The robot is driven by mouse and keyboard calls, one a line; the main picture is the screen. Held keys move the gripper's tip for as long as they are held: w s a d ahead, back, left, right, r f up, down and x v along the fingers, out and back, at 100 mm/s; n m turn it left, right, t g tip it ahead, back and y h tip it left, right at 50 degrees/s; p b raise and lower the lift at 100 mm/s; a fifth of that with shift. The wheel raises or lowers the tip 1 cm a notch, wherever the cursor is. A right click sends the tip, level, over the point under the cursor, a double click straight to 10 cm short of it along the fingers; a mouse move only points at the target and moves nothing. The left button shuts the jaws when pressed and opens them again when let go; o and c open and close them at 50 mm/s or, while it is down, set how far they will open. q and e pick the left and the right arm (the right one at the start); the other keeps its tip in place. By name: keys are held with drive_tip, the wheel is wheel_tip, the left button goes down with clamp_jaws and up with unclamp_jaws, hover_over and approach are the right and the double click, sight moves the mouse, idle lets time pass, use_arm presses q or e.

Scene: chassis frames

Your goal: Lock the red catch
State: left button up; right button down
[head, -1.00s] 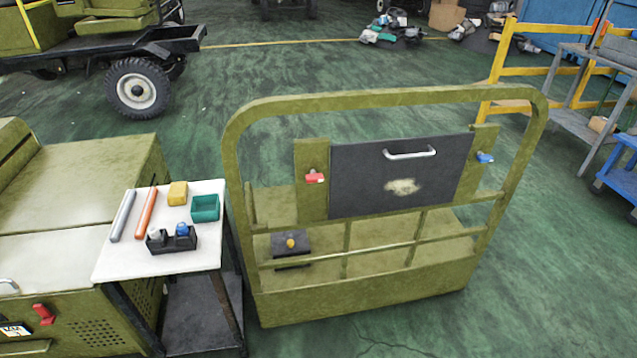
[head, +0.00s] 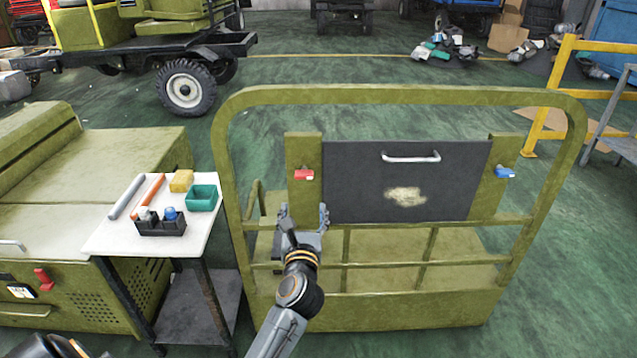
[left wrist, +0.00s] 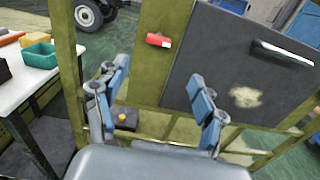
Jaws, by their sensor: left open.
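The red catch (head: 304,174) sits on the olive post at the left edge of a dark panel (head: 350,205) on the olive frame. It also shows in the left wrist view (left wrist: 158,40), beyond and above my fingers. My left gripper (head: 305,214) is open and empty, below the red catch and apart from it. Its two blue-padded fingers (left wrist: 160,100) are spread wide in the left wrist view. A blue catch (head: 505,172) sits on the post at the panel's right edge.
A white-topped cart (head: 110,238) with a teal bin (head: 202,197), a yellow block (head: 181,181), two rods and a black holder stands left of the frame. The olive frame's rails (head: 400,96) surround the panel. Another red lever (head: 43,279) is on the machine at left.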

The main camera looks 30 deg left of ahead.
sight(304, 177)
use_arm(q)
drive_tip(key=x, duration=1.4)
drive_tip(key=shift+r, duration=0.1)
drive_tip(key=shift+c, duration=0.2)
drive_tip(key=shift+d, duration=0.1)
drive_tip(key=c, duration=1.1)
